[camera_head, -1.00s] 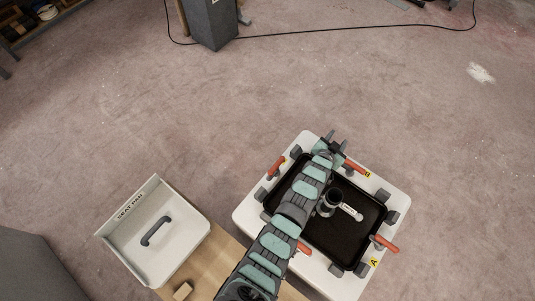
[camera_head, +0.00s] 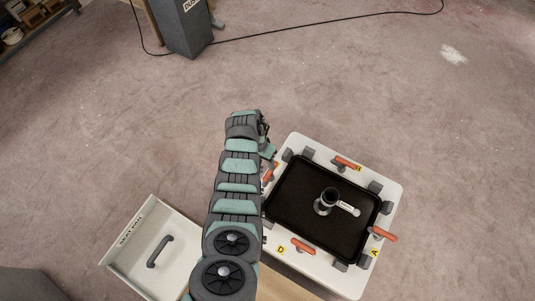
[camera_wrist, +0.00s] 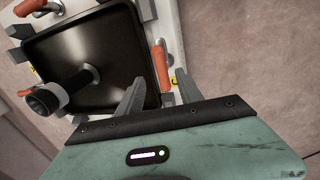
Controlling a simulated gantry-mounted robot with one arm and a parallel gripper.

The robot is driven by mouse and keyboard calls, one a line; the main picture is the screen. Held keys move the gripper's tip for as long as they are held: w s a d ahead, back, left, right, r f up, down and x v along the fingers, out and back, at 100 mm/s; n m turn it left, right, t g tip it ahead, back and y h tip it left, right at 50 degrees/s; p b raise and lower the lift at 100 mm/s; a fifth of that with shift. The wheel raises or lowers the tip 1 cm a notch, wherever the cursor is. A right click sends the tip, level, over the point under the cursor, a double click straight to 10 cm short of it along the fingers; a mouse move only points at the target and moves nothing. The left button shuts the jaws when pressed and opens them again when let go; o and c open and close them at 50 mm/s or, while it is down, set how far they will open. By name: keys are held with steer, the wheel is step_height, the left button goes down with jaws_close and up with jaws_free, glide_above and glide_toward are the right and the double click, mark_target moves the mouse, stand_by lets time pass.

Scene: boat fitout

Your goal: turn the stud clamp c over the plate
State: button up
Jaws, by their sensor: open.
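In the wrist view a red handle (camera_wrist: 161,66) appears between the fingertips of my gripper (camera_wrist: 162,76), with a yellow label partly hidden behind a finger. My gripper is open. Whether the fingers touch the handle I cannot tell.
Other red handles are at the back (camera_head: 347,162), at the right by label A (camera_head: 384,234) and at the front by label D (camera_head: 302,246). Grey blocks line the plate. A white seat pan tray (camera_head: 135,252) lies left.

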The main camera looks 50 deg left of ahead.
mark_target(268, 173)
steer(key=f+b, duration=0.1)
steer(key=f, duration=0.1)
steer(key=d+f+b, duration=0.1)
steer(key=f+b, duration=0.1)
steer(key=f, duration=0.1)
steer(key=f+b, duration=0.1)
steer(key=f, duration=0.1)
steer(key=shift+w+d+f, duration=0.2)
steer(key=shift+f, duration=0.2)
steer(key=shift+c, duration=0.3)
jaws_close()
